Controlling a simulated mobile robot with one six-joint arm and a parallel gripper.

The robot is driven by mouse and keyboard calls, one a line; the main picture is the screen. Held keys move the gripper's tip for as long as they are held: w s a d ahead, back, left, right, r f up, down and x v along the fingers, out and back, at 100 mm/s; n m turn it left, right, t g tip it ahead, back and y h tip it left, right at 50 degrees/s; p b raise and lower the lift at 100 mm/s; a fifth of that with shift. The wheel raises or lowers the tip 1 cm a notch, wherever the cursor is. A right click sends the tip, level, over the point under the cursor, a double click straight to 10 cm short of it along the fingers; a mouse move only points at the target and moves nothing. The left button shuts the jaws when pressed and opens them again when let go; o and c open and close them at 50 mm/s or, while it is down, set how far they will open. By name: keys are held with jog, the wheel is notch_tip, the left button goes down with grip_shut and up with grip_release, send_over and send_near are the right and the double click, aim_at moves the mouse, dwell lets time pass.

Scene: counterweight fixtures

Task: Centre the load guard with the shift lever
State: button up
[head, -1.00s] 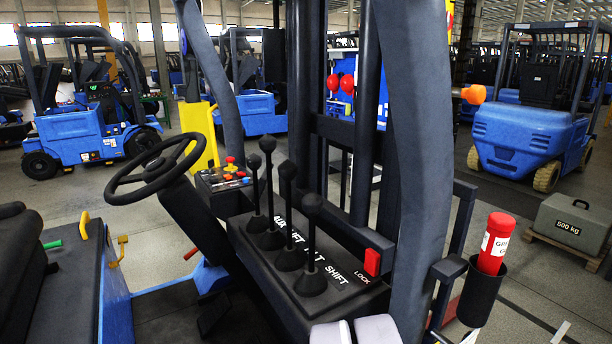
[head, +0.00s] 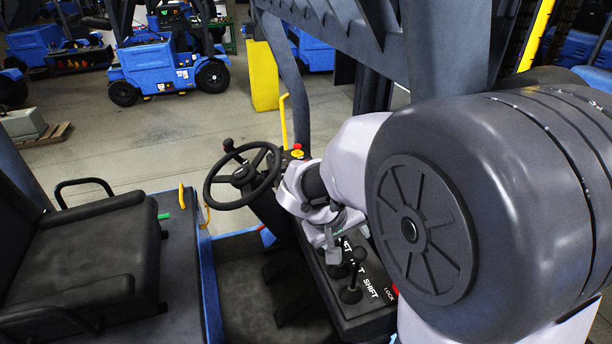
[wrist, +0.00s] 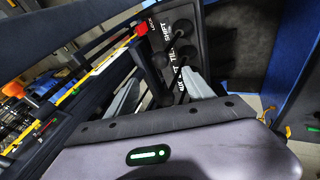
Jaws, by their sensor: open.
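The shift lever (head: 358,258) stands on the black lever console (head: 365,308), at the end beside the SHIFT label and the red LOCK piece. The wrist view shows the console (wrist: 203,75) with several dark lever knobs; the shift lever (wrist: 183,26) is near its top. My gripper (wrist: 162,76) is open, its two pale fingers pointing towards the console and spread near the levers. I see no grip on any lever. In the head view my arm covers part of the console and the other levers. I cannot identify the load guard with certainty.
The steering wheel (head: 242,176) is left of the console, and the black seat (head: 88,250) is further left. Dark mast bars (head: 385,42) rise behind my arm. A yellow post (head: 263,76) and blue forklifts (head: 160,68) stand beyond.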

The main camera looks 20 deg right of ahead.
aim_at(358, 252)
jog(key=b+x, duration=0.6)
jog(key=x, duration=0.5)
jog(key=shift+s+a+f+b, duration=0.1)
jog(key=shift+f+b, duration=0.15)
jog(key=shift+b, duration=0.15)
jog(key=shift+c, duration=0.2)
jog(key=shift+r, duration=0.1)
jog(key=c, duration=1)
